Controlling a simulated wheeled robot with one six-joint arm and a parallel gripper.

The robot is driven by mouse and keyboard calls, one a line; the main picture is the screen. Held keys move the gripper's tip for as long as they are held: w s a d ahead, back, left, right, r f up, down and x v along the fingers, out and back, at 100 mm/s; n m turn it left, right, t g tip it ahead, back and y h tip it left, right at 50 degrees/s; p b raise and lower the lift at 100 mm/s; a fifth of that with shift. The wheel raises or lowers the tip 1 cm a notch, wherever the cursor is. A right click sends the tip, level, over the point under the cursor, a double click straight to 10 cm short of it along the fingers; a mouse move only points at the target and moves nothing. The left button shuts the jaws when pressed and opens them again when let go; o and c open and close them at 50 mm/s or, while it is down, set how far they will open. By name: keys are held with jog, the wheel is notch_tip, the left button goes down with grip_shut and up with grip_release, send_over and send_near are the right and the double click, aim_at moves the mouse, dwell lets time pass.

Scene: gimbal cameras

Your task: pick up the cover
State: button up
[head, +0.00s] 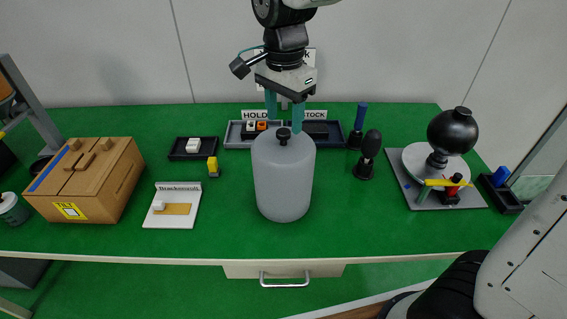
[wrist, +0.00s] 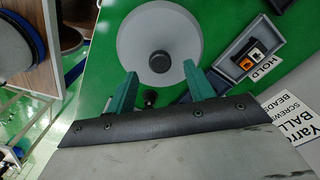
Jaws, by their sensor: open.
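The cover (head: 283,180) is a tall, pale grey, translucent cylinder with a black knob (head: 283,135) on top. It stands upright on the green table, near the middle. In the wrist view the cover (wrist: 135,45) appears from above as a grey disc with the dark knob (wrist: 159,61) at its centre. My gripper (head: 284,116) has green fingers and is above and seemingly behind the knob in the head view. In the wrist view my gripper (wrist: 160,80) is open, its fingertips apart on either side below the knob, with nothing between them. What is inside the cover is hidden.
Dark trays (head: 237,134) lie behind the cover. A black-handled tool (head: 368,155) and a stand with a black ball (head: 452,131) are right. The table in front of the cover is clear.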

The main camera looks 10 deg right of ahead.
aim_at(284, 131)
notch_tip(284, 131, down, 3)
jog(key=shift+f, duration=0.2)
jog(key=shift+c, duration=0.3)
grip_shut()
jog(key=shift+r, duration=0.1)
